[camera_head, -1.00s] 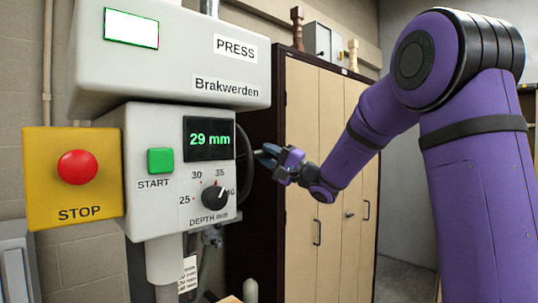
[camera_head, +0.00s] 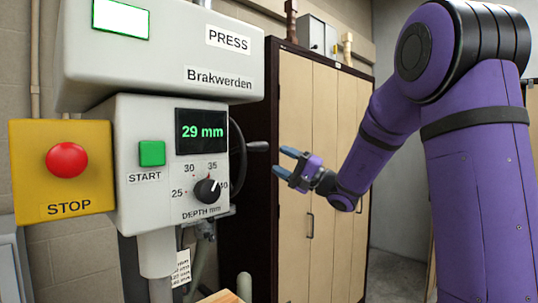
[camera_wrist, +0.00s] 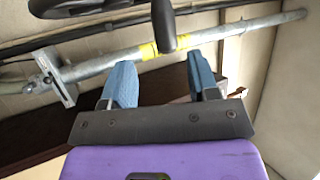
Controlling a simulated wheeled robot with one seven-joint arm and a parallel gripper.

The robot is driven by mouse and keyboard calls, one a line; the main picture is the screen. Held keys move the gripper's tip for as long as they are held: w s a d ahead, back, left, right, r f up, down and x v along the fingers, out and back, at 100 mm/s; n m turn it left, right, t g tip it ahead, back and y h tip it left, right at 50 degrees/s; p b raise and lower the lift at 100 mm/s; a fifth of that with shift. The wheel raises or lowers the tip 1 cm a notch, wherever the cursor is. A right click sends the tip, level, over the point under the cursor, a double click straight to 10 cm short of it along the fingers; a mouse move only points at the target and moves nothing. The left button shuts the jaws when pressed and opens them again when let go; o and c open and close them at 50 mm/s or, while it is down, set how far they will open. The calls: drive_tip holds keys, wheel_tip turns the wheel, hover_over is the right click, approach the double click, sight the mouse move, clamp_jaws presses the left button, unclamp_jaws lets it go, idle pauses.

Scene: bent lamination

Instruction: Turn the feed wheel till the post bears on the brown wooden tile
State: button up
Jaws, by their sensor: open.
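The feed wheel (camera_head: 237,160) is a dark ring on the right side of the grey press, seen nearly edge-on. Its handle (camera_head: 258,146) sticks out to the right, and shows as a dark peg in the wrist view (camera_wrist: 163,25). My gripper (camera_head: 280,162) is open and empty, a little to the right of the handle and apart from it. In the wrist view the handle lies beyond the gap between the blue fingers (camera_wrist: 158,65). A grey column (camera_head: 157,255) runs down under the press. A light wooden edge (camera_head: 221,297) shows at the bottom; I cannot tell whether it is the tile.
The press display (camera_head: 202,131) reads 29 mm. A depth knob (camera_head: 206,190), a green START button (camera_head: 152,153) and a red STOP button (camera_head: 67,160) are on the left. A tall cabinet (camera_head: 310,130) stands behind my gripper. A pipe (camera_wrist: 215,35) crosses the wrist view.

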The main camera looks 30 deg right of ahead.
drive_tip(key=v, duration=0.3)
drive_tip(key=shift+s, duration=0.1)
idle(0.4)
drive_tip(key=s+a+f+n+g+h, duration=0.2)
drive_tip(key=s+a+f+n+g, duration=0.1)
drive_tip(key=s+a+g, duration=0.45)
drive_tip(key=s+a+f+n+g+h, duration=0.1)
drive_tip(key=s+a+f+n+g, duration=0.15)
drive_tip(key=s+a+g, duration=0.45)
drive_tip(key=s+d+f+n+t+h, duration=0.1)
drive_tip(key=s+d+f+h, duration=0.2)
drive_tip(key=s+h, duration=0.3)
drive_tip(key=s+d+f+t+h, duration=0.2)
drive_tip(key=s+h, duration=0.4)
drive_tip(key=s, duration=0.3)
drive_tip(key=shift+s+d+f+n+h, duration=0.3)
drive_tip(key=shift+s+d+f+n, duration=0.1)
drive_tip(key=shift+d+f, duration=0.1)
